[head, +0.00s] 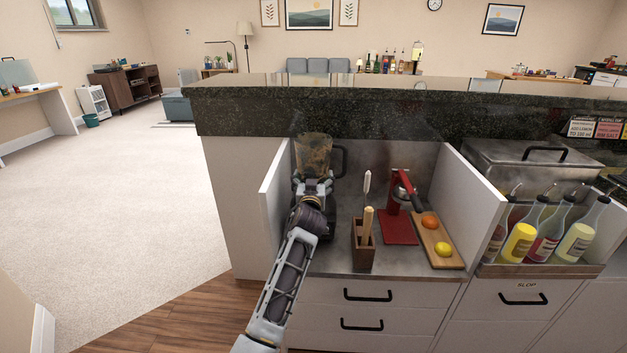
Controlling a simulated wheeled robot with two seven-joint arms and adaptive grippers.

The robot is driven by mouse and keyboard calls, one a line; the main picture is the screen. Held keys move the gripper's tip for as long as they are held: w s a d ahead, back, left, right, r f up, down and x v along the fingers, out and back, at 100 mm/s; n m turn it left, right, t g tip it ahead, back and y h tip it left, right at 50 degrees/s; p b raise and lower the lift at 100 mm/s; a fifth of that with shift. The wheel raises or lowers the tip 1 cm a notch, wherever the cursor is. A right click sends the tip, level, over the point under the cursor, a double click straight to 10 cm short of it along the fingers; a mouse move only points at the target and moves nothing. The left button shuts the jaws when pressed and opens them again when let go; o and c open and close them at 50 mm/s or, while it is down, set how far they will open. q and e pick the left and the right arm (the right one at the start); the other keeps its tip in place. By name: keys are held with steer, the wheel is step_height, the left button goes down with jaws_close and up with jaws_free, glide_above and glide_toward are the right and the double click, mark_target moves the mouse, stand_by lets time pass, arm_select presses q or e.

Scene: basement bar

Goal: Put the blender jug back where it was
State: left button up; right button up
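The blender jug (314,152), a translucent brownish jug with a dark handle (341,160) on its right, stands upright in the left corner of the counter recess. Its lower part is hidden behind my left gripper (312,186). The gripper is at the front of the jug, low on it. I cannot tell whether the fingers are closed on it or only beside it. A dark shape, perhaps the blender base (328,222), shows partly behind my arm. I cannot tell whether the jug is seated on it. My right gripper is not in view.
A wooden holder (363,245) with upright tools stands right of the arm. Beyond it are a red press (399,222) and a board (434,240) with an orange and a lemon. A white side panel (275,205) is close on the left, and the granite ledge (380,115) overhangs behind.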

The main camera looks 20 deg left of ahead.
arm_select(q)
steer(key=shift+f+b, duration=0.35)
steer(key=shift+f, duration=0.05)
stand_by(0.4)
steer(key=o, duration=1.4)
steer(key=shift+o, duration=0.2)
steer(key=shift+f, duration=0.15)
steer(key=shift+s, duration=0.1)
